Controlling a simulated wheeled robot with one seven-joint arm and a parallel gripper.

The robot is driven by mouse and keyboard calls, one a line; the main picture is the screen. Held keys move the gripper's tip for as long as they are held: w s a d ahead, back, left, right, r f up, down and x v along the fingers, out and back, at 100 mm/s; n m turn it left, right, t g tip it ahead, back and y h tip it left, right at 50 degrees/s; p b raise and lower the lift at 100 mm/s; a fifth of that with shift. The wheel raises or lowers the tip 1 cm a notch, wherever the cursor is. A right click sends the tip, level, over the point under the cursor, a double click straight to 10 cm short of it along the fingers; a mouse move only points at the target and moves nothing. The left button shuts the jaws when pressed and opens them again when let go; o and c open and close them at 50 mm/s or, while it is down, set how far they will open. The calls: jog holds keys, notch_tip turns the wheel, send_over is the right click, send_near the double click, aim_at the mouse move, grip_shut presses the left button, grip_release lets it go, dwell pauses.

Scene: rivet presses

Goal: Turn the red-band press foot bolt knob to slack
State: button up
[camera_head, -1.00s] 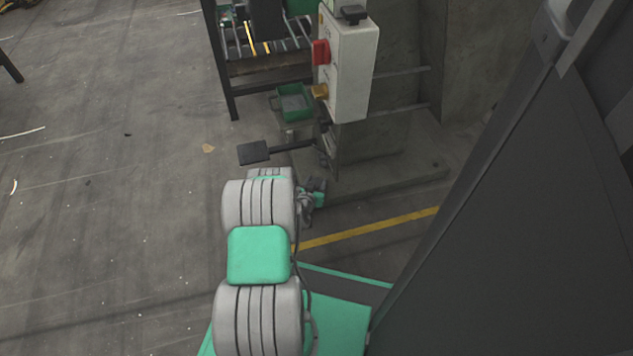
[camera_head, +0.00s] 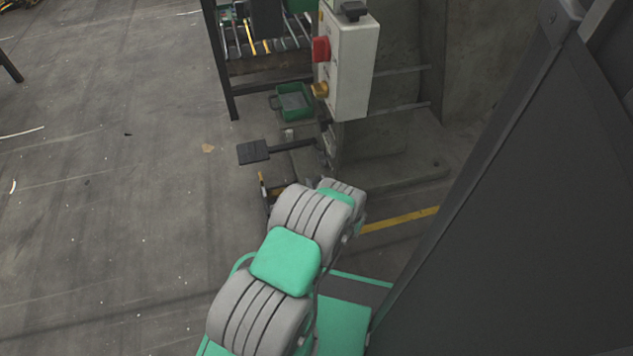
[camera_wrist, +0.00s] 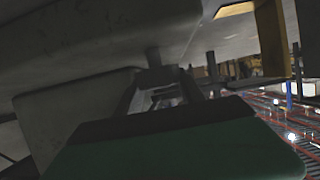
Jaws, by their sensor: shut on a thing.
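My gripper (camera_wrist: 165,92) shows in the wrist view, beyond the dark green-edged part at the bottom. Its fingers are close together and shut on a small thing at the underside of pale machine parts. The thing is too dark to make out in detail; I take it to be the foot bolt knob. In the head view my arm hides the gripper and the knob. No red band can be made out in either view. A flat black foot pedal (camera_head: 253,152) sticks out on a lever, low beside the press.
A large dark panel (camera_head: 520,240) stands close on the right. The floor at left is open.

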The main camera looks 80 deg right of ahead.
jog(key=shift+s, duration=0.1)
dwell(0.3)
jog(key=o, duration=1.4)
jog(key=shift+c, duration=0.2)
jog(key=shift+a, duration=0.1)
jog(key=p+v, duration=0.3)
jog(key=v, duration=0.4)
jog(key=shift+s+a+p, duration=0.2)
jog(key=shift+p, duration=0.2)
jog(key=shift+r, duration=0.1)
